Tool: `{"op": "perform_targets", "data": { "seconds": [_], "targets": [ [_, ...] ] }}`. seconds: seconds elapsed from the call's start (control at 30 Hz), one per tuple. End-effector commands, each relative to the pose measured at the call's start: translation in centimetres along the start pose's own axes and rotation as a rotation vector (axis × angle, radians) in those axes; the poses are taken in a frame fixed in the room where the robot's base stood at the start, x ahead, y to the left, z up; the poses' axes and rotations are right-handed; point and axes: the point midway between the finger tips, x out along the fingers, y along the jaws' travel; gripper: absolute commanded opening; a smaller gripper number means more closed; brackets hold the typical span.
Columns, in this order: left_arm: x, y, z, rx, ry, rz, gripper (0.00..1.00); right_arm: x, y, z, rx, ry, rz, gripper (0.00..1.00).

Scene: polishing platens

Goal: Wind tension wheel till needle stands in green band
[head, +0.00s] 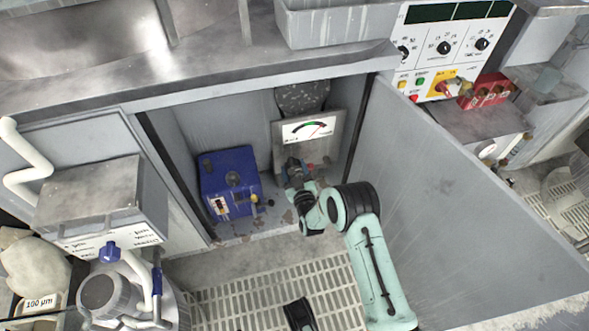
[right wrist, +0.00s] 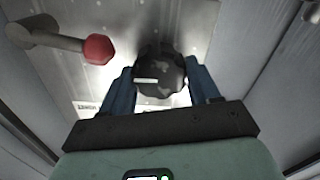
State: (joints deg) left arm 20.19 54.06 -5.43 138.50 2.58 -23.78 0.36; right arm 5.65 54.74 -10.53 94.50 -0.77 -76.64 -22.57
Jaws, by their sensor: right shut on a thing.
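The tension wheel (right wrist: 160,72) is a dark, lobed knob with a white mark on its face, on a metal panel. My right gripper (right wrist: 163,88) is shut on it, one blue finger on each side. In the head view my right gripper (head: 296,178) reaches into the open cabinet, at the panel below the gauge, and largely hides the wheel. The gauge (head: 307,128) has a white face with a green and a red part on its arc. Its needle is too small to read surely against the green band.
A lever with a red knob (right wrist: 98,48) sticks out left of the wheel in the wrist view. A blue box (head: 228,182) stands left in the cabinet. The open door (head: 450,190) bounds the right side. A control panel (head: 450,45) is above right.

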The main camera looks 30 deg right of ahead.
Motion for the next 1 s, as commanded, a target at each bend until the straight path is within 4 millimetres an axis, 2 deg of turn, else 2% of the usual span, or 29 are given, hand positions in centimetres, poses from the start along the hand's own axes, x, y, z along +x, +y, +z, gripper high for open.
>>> {"op": "perform_targets", "data": {
  "seconds": [0.6,1.0],
  "targets": [
    [-1.5,1.7,-1.9,0.024,0.076,0.033,0.43,0.0,-0.2,-0.1,-0.467,0.002,-0.002,0.3],
    [-1.8,2.0,-2.3,0.028,0.091,0.039,0.43,0.0,-0.2,0.0,-0.595,0.002,-0.001,0.3]
  ]
}}
